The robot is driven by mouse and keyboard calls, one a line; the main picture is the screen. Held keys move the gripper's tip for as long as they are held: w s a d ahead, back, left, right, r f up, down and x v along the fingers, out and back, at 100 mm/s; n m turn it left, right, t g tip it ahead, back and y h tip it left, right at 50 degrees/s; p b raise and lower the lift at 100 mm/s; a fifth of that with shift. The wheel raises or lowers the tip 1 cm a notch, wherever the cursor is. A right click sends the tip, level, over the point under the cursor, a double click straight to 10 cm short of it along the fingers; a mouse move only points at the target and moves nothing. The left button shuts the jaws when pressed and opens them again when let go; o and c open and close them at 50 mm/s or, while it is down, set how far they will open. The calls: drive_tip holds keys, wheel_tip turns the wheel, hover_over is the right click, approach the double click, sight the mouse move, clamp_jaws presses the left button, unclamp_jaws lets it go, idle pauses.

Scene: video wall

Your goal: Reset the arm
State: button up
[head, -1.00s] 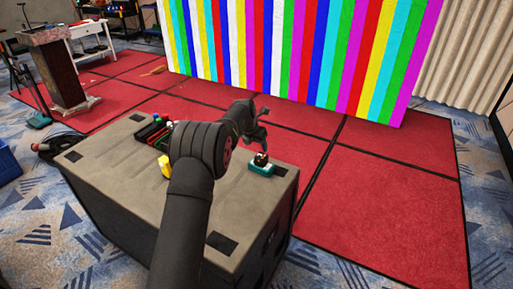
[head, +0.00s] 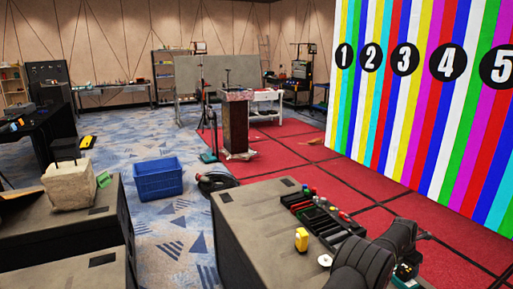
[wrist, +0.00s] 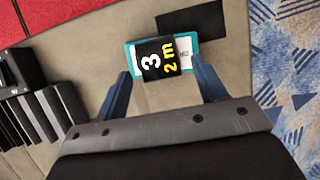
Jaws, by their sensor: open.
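My gripper (wrist: 160,68) is open in the wrist view, with its two blue fingers spread and nothing held. A teal and white box with a black label reading "3 2m" (wrist: 158,58) lies beyond the fingertips, between them in the picture. I cannot tell how far the fingers are from it. In the head view, my dark arm (head: 372,262) shows at the lower right. The gripper end is not clearly visible there. Part of a teal thing (head: 406,271) shows just past the arm.
The grey case top (head: 262,222) holds a black tray of tools (head: 322,217), a yellow item (head: 301,239) and a white disc (head: 325,261). A striped, numbered video wall (head: 420,105) stands at right. A blue crate (head: 158,179) and lectern (head: 236,125) stand on the floor.

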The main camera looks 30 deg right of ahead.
sight(405, 268)
drive_tip(key=x, duration=0.4)
wheel_tip(405, 268, up, 2)
drive_tip(key=shift+r, duration=0.75)
